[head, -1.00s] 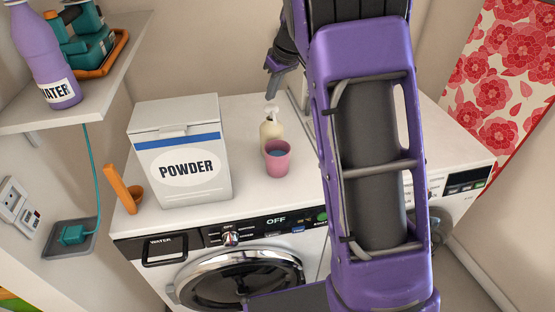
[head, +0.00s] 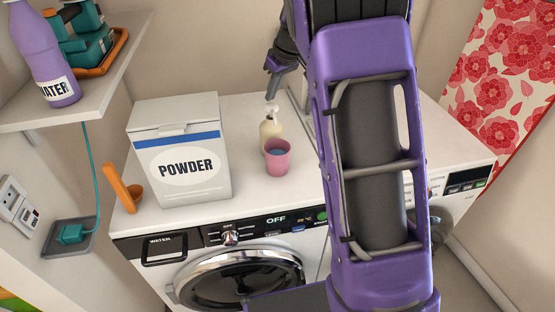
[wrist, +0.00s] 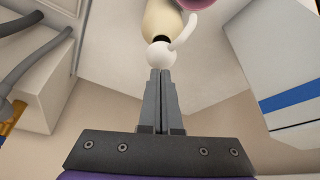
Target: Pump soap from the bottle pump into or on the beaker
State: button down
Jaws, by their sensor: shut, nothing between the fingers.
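The cream soap bottle (head: 270,131) stands upright on the white washing machine top, with a white pump head (head: 272,113) and spout. My gripper (head: 271,98) is shut and empty, pointing down just above the pump head. In the wrist view my shut fingertips (wrist: 160,72) are right at the white pump head (wrist: 161,55); I cannot tell whether they touch. The bottle body (wrist: 162,18) and the edge of the beaker (wrist: 205,3) show at the top, with the spout curving toward the beaker.
A white POWDER box (head: 181,165) stands left of the bottle, with an orange scoop (head: 127,188) beside it. A shelf (head: 110,98) at upper left holds a purple bottle (head: 45,60). My arm hides much of the right side.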

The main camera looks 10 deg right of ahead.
jog(key=shift+f+b, duration=0.85)
jog(key=shift+f, duration=0.35)
jog(key=shift+r, duration=0.2)
jog(key=shift+r+p, duration=1)
jog(key=shift+r, duration=0.25)
jog(key=shift+f, duration=0.25)
jog(key=shift+f+b, duration=1.1)
jog(key=shift+f, duration=0.05)
jog(key=shift+r, duration=0.15)
jog(key=shift+r+p, duration=0.9)
jog(key=shift+r, duration=0.3)
